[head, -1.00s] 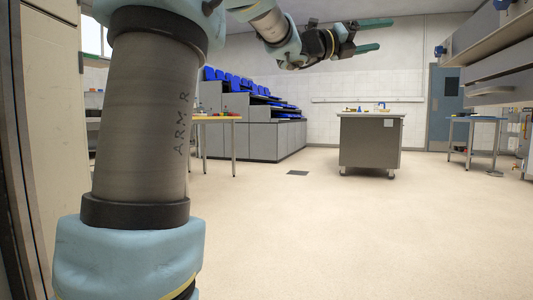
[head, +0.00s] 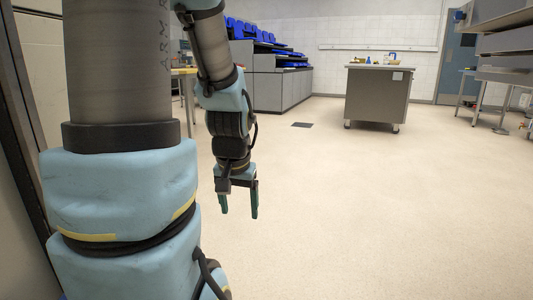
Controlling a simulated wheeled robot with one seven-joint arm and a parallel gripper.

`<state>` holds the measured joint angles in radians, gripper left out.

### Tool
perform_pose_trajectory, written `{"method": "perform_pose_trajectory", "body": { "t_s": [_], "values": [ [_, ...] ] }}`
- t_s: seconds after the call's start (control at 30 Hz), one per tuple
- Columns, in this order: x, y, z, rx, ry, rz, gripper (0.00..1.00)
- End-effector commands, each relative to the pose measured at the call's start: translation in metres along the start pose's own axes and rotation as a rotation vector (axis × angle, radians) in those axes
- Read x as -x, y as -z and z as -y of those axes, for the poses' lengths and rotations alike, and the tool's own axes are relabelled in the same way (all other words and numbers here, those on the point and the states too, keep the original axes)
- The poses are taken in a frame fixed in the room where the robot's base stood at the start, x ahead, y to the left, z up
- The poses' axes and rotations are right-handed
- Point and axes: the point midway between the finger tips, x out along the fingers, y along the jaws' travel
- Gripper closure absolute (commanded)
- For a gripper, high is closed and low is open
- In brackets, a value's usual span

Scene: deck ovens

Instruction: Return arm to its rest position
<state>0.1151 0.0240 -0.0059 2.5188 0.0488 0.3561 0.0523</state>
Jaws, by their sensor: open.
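My gripper (head: 239,206) hangs below my forearm near the middle-left of the head view, its two green fingers pointing down. The fingers are apart with nothing between them. Bare floor shows behind and below the fingertips. My thick upper arm link fills the left side of the view and hides part of what is behind it.
A grey wheeled cabinet (head: 377,100) with small items on top stands at the back. Tiered grey units (head: 281,91) with blue seats stand at back left. Deck ovens (head: 505,45) are at the upper right. The pale floor (head: 380,210) between is clear.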

Motion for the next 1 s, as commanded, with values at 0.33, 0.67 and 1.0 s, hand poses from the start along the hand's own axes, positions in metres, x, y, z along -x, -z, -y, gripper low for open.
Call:
{"method": "perform_pose_trajectory", "body": {
  "t_s": [0.33, 0.67, 1.0],
  "values": [
    [0.087, -0.015, -0.001, 0.123, -0.022, 0.107, 0.23],
    [0.185, 0.009, 0.003, 0.120, -0.022, 0.104, 0.23],
    [0.285, 0.034, 0.007, 0.119, -0.021, 0.104, 0.23]
  ]
}}
